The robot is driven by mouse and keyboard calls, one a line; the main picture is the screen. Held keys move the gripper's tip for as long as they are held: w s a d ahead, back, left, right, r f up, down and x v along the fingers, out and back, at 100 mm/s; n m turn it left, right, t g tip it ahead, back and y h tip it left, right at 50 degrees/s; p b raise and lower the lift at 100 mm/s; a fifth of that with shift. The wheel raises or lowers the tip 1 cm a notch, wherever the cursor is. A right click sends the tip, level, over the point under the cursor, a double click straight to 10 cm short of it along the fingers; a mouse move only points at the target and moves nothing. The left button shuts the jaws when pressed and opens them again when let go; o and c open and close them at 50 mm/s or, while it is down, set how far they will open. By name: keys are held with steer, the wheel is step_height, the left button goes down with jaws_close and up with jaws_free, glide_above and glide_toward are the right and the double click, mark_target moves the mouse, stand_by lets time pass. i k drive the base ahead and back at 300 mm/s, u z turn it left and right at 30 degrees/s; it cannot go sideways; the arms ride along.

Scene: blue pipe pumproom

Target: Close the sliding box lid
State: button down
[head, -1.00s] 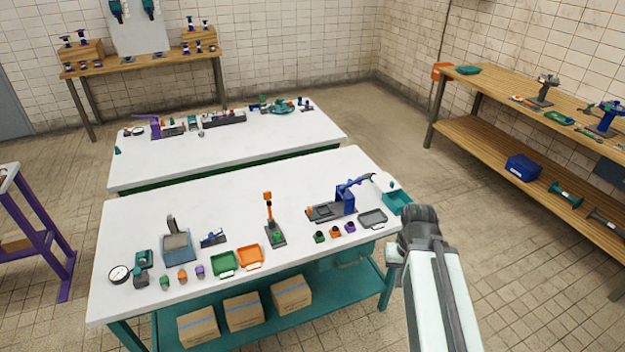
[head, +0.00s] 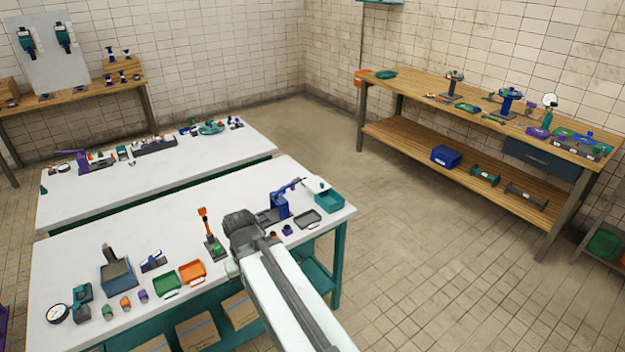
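No box shows a clearly recognisable sliding lid at this size. One candidate is a blue-grey box (head: 117,278) with a grey top and an upright piece behind it, at the left of the near white table (head: 75,250). Another is a teal open box (head: 329,202) with a white part behind it, at the table's right end. My gripper (head: 241,226) is at the far end of my pale arm, in front of the near table's right half in the picture. Its fingers cannot be made out. It hides part of the table and some small items.
Green (head: 167,284) and orange (head: 192,271) trays lie left of my arm. A second white table (head: 200,152) stands behind. A wooden bench (head: 400,91) with tools and a lower shelf runs along the right wall. The tiled floor (head: 400,240) between is clear.

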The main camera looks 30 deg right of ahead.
mark_target(314, 182)
steer(key=u, duration=0.05)
steer(key=i, duration=1.5)
steer(key=z, duration=0.05)
